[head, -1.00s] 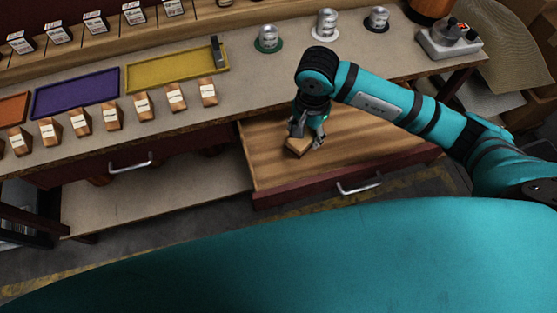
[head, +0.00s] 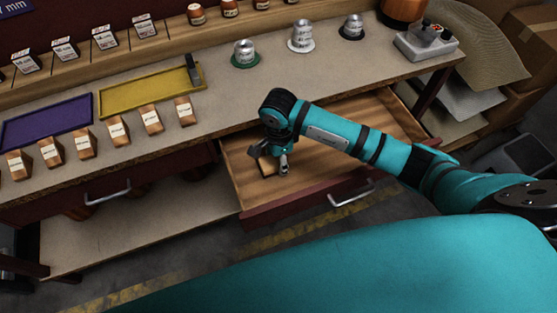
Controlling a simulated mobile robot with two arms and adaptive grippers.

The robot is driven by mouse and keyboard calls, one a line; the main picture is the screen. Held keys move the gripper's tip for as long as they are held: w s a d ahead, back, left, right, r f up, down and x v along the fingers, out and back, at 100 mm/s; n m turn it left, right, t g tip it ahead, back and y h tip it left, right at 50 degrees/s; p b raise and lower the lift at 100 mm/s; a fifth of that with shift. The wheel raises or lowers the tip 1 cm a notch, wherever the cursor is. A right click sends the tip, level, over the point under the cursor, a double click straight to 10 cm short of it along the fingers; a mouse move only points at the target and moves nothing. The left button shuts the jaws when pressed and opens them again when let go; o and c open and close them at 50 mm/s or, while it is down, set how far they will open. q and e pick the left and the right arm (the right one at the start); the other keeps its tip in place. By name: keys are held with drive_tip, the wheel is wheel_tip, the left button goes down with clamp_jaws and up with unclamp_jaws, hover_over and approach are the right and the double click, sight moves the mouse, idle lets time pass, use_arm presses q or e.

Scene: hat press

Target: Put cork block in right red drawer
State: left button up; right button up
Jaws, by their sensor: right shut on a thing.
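The right red drawer (head: 300,201) is pulled out from under the bench, with a wooden inside and a metal handle on its dark red front. My right gripper (head: 270,160) is down inside its left part, shut on the cork block (head: 267,166). The block is a small tan piece, mostly hidden by the fingers. I cannot tell whether it touches the drawer floor. My left gripper is not in view.
The bench top overhangs the drawer's back. A closed drawer with a handle (head: 107,192) is to the left. On the bench are a yellow tray (head: 150,91), a purple tray (head: 46,122), several labelled wooden blocks and metal cans. The drawer's right part is clear.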

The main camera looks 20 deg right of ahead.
drive_tip(key=shift+f, duration=0.35)
drive_tip(key=shift+f, duration=0.1)
drive_tip(key=o, duration=1.1)
wheel_tip(320, 180, up, 12)
drive_tip(key=b, duration=0.1)
